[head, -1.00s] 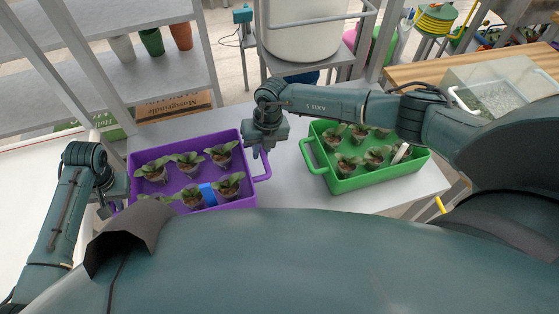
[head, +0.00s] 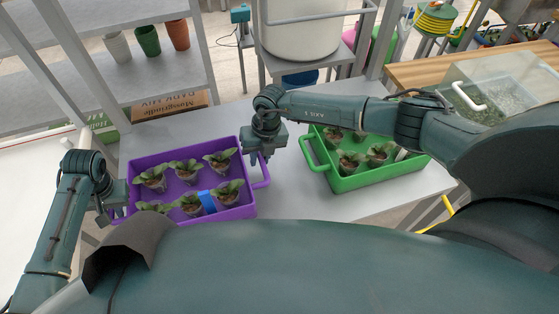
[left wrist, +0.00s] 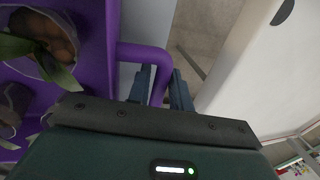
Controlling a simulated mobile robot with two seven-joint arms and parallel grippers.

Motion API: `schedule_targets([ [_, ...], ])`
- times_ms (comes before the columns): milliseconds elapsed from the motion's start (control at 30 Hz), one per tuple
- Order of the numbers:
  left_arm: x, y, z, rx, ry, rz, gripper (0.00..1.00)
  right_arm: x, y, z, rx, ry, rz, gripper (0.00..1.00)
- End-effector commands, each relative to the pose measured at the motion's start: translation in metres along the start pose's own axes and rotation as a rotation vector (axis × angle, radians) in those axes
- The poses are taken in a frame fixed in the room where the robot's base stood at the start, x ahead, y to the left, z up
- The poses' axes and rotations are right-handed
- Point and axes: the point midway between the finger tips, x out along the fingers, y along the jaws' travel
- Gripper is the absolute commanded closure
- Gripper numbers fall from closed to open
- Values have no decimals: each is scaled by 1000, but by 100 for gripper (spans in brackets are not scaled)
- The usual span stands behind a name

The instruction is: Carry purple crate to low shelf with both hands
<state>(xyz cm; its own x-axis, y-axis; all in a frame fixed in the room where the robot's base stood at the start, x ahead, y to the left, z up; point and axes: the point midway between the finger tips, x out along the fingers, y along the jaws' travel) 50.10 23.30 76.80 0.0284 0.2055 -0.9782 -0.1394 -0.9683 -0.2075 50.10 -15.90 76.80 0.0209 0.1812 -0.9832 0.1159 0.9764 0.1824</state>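The purple crate (head: 243,212) stands on the grey table at left, holding several potted seedlings and a blue item. My left gripper (head: 106,212) is at its left end. In the left wrist view its fingers (left wrist: 160,85) lie close on both sides of the crate's purple handle (left wrist: 140,52) and look shut on it. My right gripper (head: 260,158) points down at the right-end handle (head: 264,180). Its fingers are apart, with the handle just below or between them; the exact contact is hard to see. The crate looks level.
A green crate (head: 345,184) with more seedlings stands to the right, its handle near my right gripper. Grey shelves (head: 110,75) with pots rise at the back left, with a cardboard box (head: 172,106) low down. A white drum (head: 308,35) stands behind. Bare table lies between the crates.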

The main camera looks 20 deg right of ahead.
Motion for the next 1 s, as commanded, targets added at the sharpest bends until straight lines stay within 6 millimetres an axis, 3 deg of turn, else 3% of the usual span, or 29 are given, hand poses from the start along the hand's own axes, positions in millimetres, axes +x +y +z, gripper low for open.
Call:
schedule_targets([
  [167, -1, 0, 0, 0, 1, 0, 64, -1, 0, 0, 0, 0, 0, 64],
  [467, -5, 0, -1, 0, 3, 1, 64, -1, 0, 0, 0, 0, 0, 64],
  [567, -16, 0, -2, 0, 5, 1, 64, -1, 0, 0, 0, 0, 0, 64],
  [1000, -103, 0, -1, 0, 3, 1, 64, -1, 0, 0, 0, 0, 0, 64],
])
